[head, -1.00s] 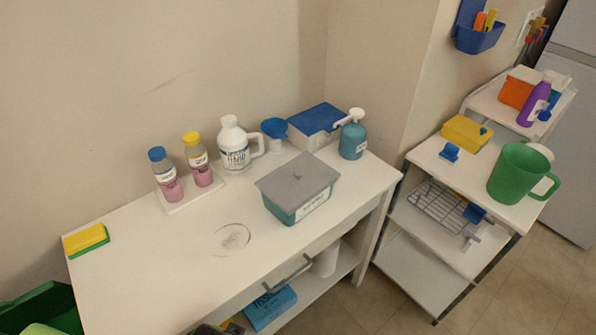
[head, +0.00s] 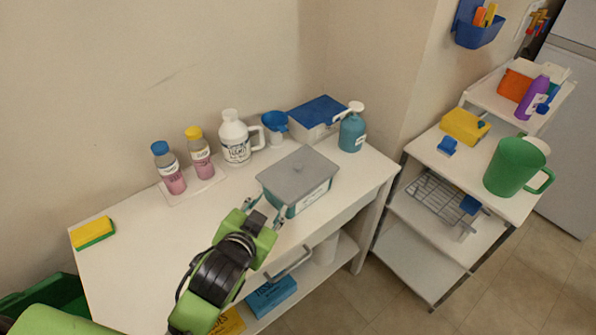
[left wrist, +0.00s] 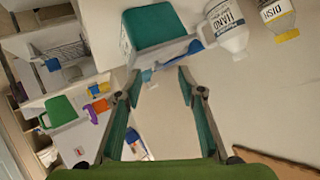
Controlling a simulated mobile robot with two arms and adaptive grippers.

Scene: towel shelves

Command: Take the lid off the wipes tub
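The wipes tub (head: 313,199) is a teal box with a white label, standing on the white table. Its flat grey lid (head: 299,173) is on top, with a small dark spot near the middle. My left gripper (head: 265,211) is at the tub's near-left corner, its fingers apart and nothing between them. In the upside-down left wrist view, my left gripper (left wrist: 160,78) is open, with the tub's teal side (left wrist: 155,25) ahead and the lid's pale edge (left wrist: 165,52) below it. I cannot tell whether a finger touches the tub. My right gripper is not in view.
Behind the tub are a white jug bottle (head: 236,140), a blue funnel (head: 274,125), a blue-lidded box (head: 317,112) and a teal pump bottle (head: 352,130). A sponge (head: 92,232) lies at left. A cart (head: 425,152) stands right. The table's left part is clear.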

